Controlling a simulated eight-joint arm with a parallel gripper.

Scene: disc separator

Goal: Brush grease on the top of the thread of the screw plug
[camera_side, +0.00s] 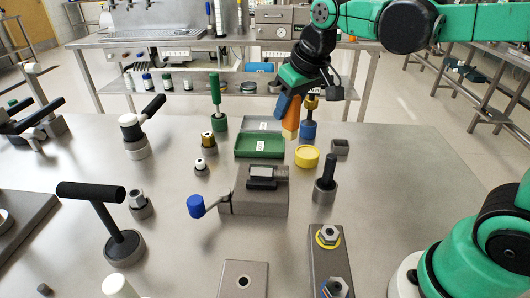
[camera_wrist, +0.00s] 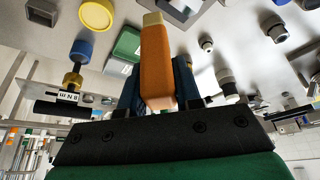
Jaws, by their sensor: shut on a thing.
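My gripper (camera_side: 284,104) is shut on an orange-handled brush (camera_side: 293,113) with a pale tip pointing down. In the wrist view the brush (camera_wrist: 158,70) stands between the two blue fingers. Its tip is in the air just above a round yellow tub (camera_side: 307,157) in the side view, apart from it. The yellow tub also shows at the top of the wrist view (camera_wrist: 97,14); it may hold the grease. A brass-topped piece in a dark holder (camera_side: 208,141) stands left of the green box. I cannot tell for sure which piece is the screw plug.
A green open box (camera_side: 259,145) lies left of the tub. A grey vise (camera_side: 262,198) with a blue-knobbed crank stands in front. A dark-handled post (camera_side: 327,180) and a small grey block (camera_side: 340,147) are at the right. A blue-and-brass piece (camera_side: 309,129) stands behind the brush.

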